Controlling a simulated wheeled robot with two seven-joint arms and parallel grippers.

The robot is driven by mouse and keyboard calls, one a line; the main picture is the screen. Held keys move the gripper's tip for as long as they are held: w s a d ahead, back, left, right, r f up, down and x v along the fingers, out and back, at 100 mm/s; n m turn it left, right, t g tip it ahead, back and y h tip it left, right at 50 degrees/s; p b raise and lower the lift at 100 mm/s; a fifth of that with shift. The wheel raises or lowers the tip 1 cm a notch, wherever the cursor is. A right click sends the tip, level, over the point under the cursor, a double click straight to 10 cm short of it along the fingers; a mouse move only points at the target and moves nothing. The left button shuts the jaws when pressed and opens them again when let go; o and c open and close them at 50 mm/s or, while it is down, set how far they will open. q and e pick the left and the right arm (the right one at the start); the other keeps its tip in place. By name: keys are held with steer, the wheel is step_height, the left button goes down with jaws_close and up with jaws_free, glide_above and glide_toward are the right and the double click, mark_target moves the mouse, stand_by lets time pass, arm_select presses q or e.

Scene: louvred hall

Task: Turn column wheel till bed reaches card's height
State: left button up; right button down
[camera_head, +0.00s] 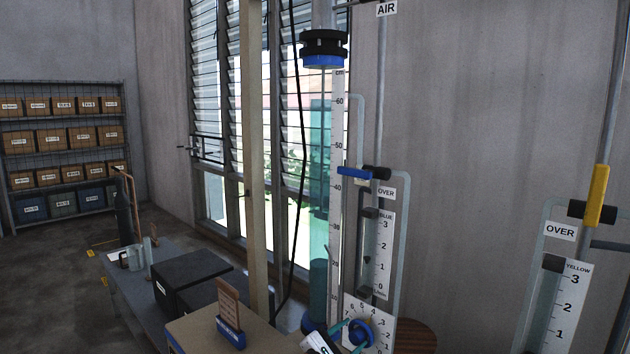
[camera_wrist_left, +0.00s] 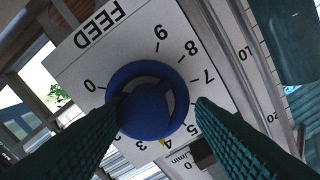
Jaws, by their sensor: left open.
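The clear column (camera_head: 319,225) stands upright beside a centimetre scale (camera_head: 336,130). Its darker teal bed (camera_head: 318,285) fills the lower part, with its top roughly near the 20 mark. The blue wheel (camera_head: 360,333) is on a white FEED dial at the column's foot; it also shows in the left wrist view (camera_wrist_left: 148,110), with a small yellow mark near 4 to 5. My left gripper (camera_head: 349,336) is open, its teal fingers (camera_wrist_left: 158,115) on either side of the wheel; contact is unclear. A brown card (camera_head: 229,303) stands in a blue holder; its writing is unreadable. My right gripper is out of view.
Another gauge labelled YELLOW (camera_head: 560,305) with a yellow lever (camera_head: 597,195) is at the right. A blue lever (camera_head: 354,172) sits above the dial. Black boxes (camera_head: 192,272) stand left on a grey table. A wooden post (camera_head: 255,160) rises behind the card.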

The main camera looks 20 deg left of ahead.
arm_select(q)
steer(key=shift+s+d+f+p, duration=0.15)
steer(key=shift+s+d+p, duration=0.15)
steer(key=shift+d+p, duration=0.15)
steer(key=shift+s+f, duration=0.15)
steer(key=shift+s, duration=0.1)
steer(key=shift+s+p, duration=0.3)
steer(key=shift+s, duration=0.1)
steer(key=v, duration=0.4)
steer(key=shift+w+a+p, duration=0.15)
steer(key=shift+a+p, duration=0.15)
